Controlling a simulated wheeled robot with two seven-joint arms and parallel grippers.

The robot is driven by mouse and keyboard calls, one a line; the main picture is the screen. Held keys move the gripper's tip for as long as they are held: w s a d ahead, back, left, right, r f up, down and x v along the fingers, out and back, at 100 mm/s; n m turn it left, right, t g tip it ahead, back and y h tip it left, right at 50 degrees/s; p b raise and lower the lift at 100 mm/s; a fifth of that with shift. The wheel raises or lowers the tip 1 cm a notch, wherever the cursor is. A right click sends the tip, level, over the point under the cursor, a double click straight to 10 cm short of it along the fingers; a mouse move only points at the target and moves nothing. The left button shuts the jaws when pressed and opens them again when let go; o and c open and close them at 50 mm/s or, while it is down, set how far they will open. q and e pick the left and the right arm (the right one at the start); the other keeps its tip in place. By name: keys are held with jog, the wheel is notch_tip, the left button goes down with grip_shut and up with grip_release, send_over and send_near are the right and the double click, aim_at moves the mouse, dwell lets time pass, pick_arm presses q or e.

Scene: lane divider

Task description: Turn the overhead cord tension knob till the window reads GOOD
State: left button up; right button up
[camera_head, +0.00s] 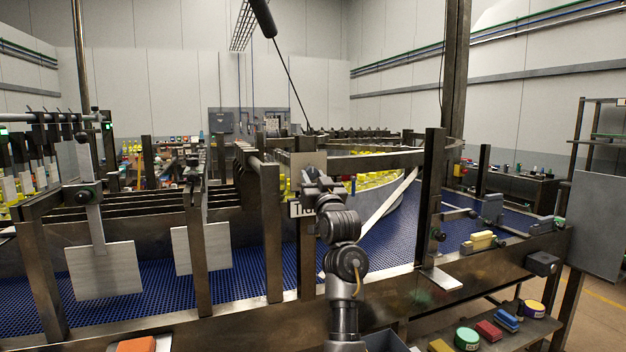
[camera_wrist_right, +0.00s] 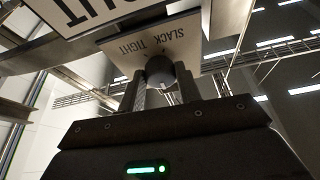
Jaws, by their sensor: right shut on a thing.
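The tension knob (camera_wrist_right: 160,72) is a dark round knob under a pale plate (camera_wrist_right: 152,42) marked SLACK and TIGHT, upside down in the right wrist view. My right gripper (camera_wrist_right: 160,85) is shut on the knob, one finger on each side. In the head view my right gripper (camera_head: 313,178) reaches up to a pale housing (camera_head: 308,160) above the conveyor; the knob is hidden there. No window reading can be made out in either view. My left gripper is not in view.
A white lettered sign (camera_wrist_right: 72,15), partly cut off, hangs beside the plate. Dark posts (camera_head: 271,232) and (camera_head: 431,200) flank my right arm. A blue conveyor (camera_head: 240,281) runs behind the front rail. Coloured items, including a green tub (camera_head: 467,338), sit on a lower shelf.

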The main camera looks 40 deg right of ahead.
jog(key=shift+n+y, duration=0.4)
jog(key=shift+n, duration=0.1)
jog(key=n+y, duration=0.1)
jog(key=n, duration=0.1)
jog(key=shift+d+n+t, duration=0.15)
jog(key=shift+n+t, duration=0.15)
jog(key=shift+n, duration=0.1)
jog(key=n+y, duration=0.1)
jog(key=n, duration=0.1)
jog(key=shift+d+r+n+y+p, duration=0.1)
jog(key=shift+n+y+p, duration=0.2)
jog(key=shift+n+p, duration=0.1)
jog(key=n+y+p, duration=0.1)
jog(key=n, duration=0.2)
jog(key=n+y, duration=0.2)
jog(key=shift+s+d+r+n+p, duration=0.1)
jog(key=shift+d+n+p, duration=0.05)
jog(key=shift+n+p, duration=0.25)
jog(key=shift+n+g+y+p, duration=0.5)
jog(key=shift+n+y, duration=0.1)
jog(key=shift+n, duration=1.3)
jog(key=o, duration=1)
